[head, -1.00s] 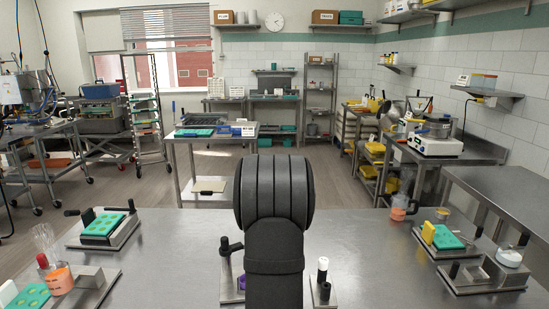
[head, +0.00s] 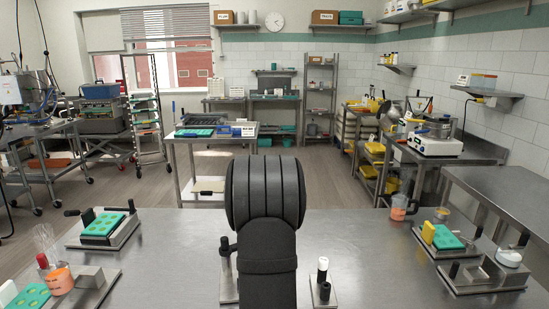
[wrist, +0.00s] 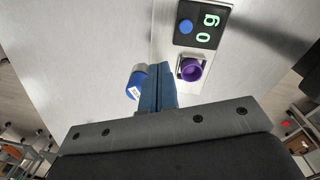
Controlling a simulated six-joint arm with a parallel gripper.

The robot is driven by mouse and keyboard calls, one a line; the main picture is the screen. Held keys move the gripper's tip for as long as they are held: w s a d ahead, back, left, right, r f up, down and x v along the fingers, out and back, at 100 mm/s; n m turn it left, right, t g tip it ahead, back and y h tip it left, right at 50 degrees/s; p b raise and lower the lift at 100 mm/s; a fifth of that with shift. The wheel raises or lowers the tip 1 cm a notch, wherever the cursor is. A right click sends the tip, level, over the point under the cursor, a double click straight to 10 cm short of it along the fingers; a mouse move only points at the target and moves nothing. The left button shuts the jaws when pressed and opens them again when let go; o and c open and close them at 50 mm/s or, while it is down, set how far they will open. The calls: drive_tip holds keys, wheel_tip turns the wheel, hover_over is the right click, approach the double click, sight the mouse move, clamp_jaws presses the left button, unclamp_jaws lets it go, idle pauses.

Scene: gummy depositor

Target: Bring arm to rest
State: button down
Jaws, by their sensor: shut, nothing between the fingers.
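My arm (head: 265,220) stands in the middle of the head view, its dark upper links over the steel table (head: 165,255). The head view does not show my gripper. In the wrist view my gripper (wrist: 161,68) has its two blue fingers pressed together with nothing between them.
A green mould on a tray (head: 103,226) lies at the table's left, another mould (head: 32,297) front left. An orange jar (head: 60,281) stands beside it. At the right are a green mould (head: 446,238) and an orange-labelled jar (head: 398,208).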

drive_tip(key=a, duration=0.1)
drive_tip(key=w+a, duration=0.1)
drive_tip(key=a, duration=0.1)
drive_tip(key=w+a+r, duration=0.1)
drive_tip(key=shift+a, duration=0.15)
drive_tip(key=shift+f, duration=0.1)
drive_tip(key=shift+f+m+t, duration=0.3)
drive_tip(key=c, duration=1.9)
unclamp_jaws()
drive_tip(key=shift+r, duration=0.1)
drive_tip(key=o, duration=1.9)
drive_tip(key=s+a+r+m, duration=0.1)
drive_tip(key=a+r+m, duration=0.1)
drive_tip(key=r, duration=0.5)
drive_tip(key=s+a+r+m+g, duration=0.1)
drive_tip(key=s+a+r+m, duration=0.1)
drive_tip(key=r, duration=0.4)
drive_tip(key=shift+a+r+m, duration=0.4)
drive_tip(key=shift+a+m, duration=0.1)
drive_tip(key=shift+a, duration=0.65)
wheel_tip(320, 180, down, 9)
drive_tip(key=shift+f, duration=0.2)
